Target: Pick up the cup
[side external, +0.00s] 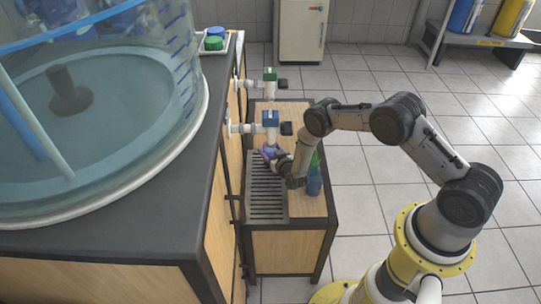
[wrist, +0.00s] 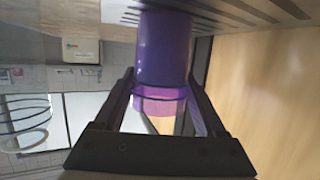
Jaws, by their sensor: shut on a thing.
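The purple cup (wrist: 163,48) is between the two fingers of my gripper (wrist: 161,82) in the wrist view, with a translucent pink-purple end towards the palm. My gripper is shut on it. In the side view the cup (side external: 268,152) is a small purple patch at the tip of my gripper (side external: 272,158), partly hidden by it. It is just below the blue-topped tap (side external: 270,120), near the far end of the slotted drip grate (side external: 266,205). I cannot tell whether the cup touches the grate.
A second, green-topped tap (side external: 270,77) is farther back. A blue-and-green bottle (side external: 314,180) stands on the wooden cabinet's right side, close beside my wrist. A large clear tank (side external: 110,130) stands on the dark counter at left. The tiled floor at right is open.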

